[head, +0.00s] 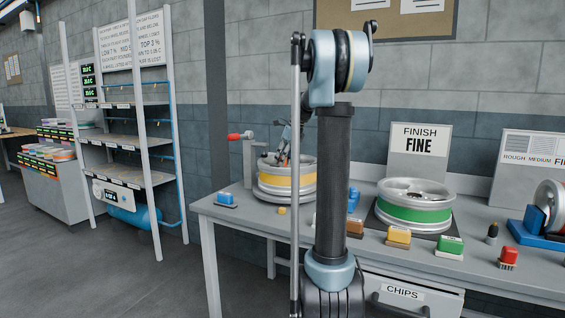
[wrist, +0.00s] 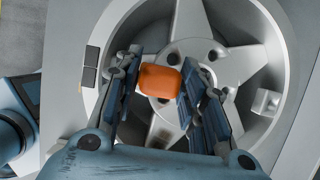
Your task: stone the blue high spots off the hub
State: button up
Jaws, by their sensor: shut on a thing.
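My gripper (wrist: 158,82) is shut on a rounded orange block (wrist: 159,80), held between its dark fingers. In the wrist view the block is in front of the hub (wrist: 205,52) of a grey spoked wheel (wrist: 275,60) and hides part of it. I cannot tell whether the block touches the hub. No blue spots can be made out on the visible hub. In the head view my gripper (head: 283,155) is at the top of the yellow-banded wheel (head: 287,180) on the bench, partly behind my arm.
A green-banded wheel (head: 415,212) lies on a dark mat at right. An orange-brown block (head: 355,228), a yellow block (head: 398,236), a green block (head: 450,246) and a red brush (head: 508,257) line the bench (head: 475,280) front. A red-handled clamp (head: 243,140) stands beside the yellow-banded wheel.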

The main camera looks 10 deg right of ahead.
jog(key=shift+w+d, duration=0.6)
jog(key=shift+w, duration=0.25)
jog(key=shift+s+a, duration=0.6)
jog(key=shift+s, duration=0.2)
jog(key=shift+s+a, duration=0.55)
jog(key=shift+s, duration=0.2)
jog(key=shift+w+d, duration=0.6)
jog(key=shift+w, duration=0.15)
jog(key=shift+w+d, duration=0.55)
jog(key=shift+w, duration=0.2)
jog(key=shift+s+a, duration=0.6)
jog(key=shift+s, duration=0.15)
jog(key=shift+s+a, duration=0.55)
jog(key=shift+s, duration=0.2)
jog(key=shift+w, duration=0.1)
